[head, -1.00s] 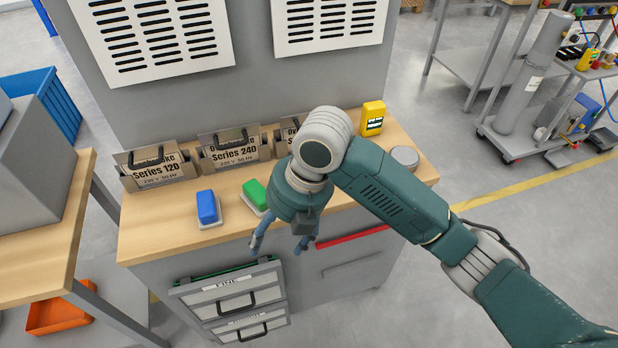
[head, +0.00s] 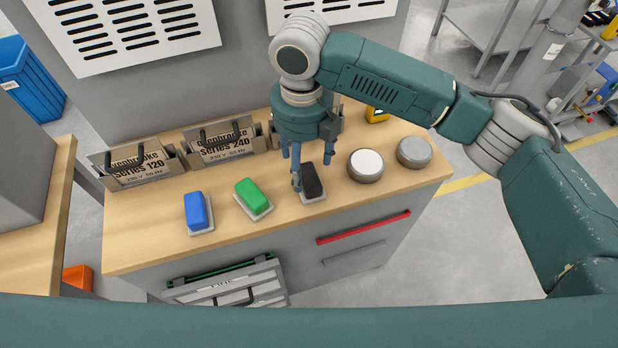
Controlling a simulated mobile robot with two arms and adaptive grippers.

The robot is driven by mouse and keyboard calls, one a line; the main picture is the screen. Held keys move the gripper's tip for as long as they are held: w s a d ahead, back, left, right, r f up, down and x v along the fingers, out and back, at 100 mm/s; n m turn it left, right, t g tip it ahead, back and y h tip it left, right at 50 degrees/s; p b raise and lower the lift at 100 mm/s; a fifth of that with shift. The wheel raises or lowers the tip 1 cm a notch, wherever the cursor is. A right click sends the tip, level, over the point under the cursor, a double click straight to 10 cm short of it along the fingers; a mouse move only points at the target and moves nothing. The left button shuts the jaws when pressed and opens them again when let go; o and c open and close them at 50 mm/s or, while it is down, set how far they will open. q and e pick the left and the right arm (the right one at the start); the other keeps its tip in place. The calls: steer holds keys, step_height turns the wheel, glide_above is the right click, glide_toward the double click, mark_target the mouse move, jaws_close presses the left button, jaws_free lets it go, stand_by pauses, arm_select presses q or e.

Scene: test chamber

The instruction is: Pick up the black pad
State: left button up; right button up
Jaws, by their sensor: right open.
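The black pad (head: 313,181) sits on a light square base on the wooden bench top, to the right of the green pad. My right gripper (head: 312,184) points down over it, its blue-grey fingers open. One finger is at the pad's left and another shows at its right, and they hide part of the pad. I cannot tell whether the fingers touch it. My left gripper does not show.
The green pad (head: 252,197) and the blue pad (head: 196,210) lie to the left on the bench (head: 150,246). Two round grey-white discs (head: 366,164) (head: 414,152) lie to the right. Labelled boxes (head: 135,166) (head: 217,144) stand behind.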

mark_target(305, 176)
steer(key=f, duration=0.1)
steer(key=f+p, duration=0.1)
steer(key=f, duration=0.2)
steer(key=shift+s+d+f, duration=0.2)
steer(key=shift+s+f, duration=0.05)
steer(key=shift+f, duration=0.25)
steer(key=shift+w+f, duration=0.1)
steer(key=shift+c, duration=0.5)
steer(key=c, duration=1.2)
steer(key=shift+r, duration=0.5)
arm_select(q)
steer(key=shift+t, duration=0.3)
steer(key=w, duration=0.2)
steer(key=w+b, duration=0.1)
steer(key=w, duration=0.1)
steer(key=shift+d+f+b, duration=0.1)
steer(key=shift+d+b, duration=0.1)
steer(key=shift+b, duration=0.1)
arm_select(e)
step_height(305, 176, up, 19)
steer(key=shift+r, duration=0.1)
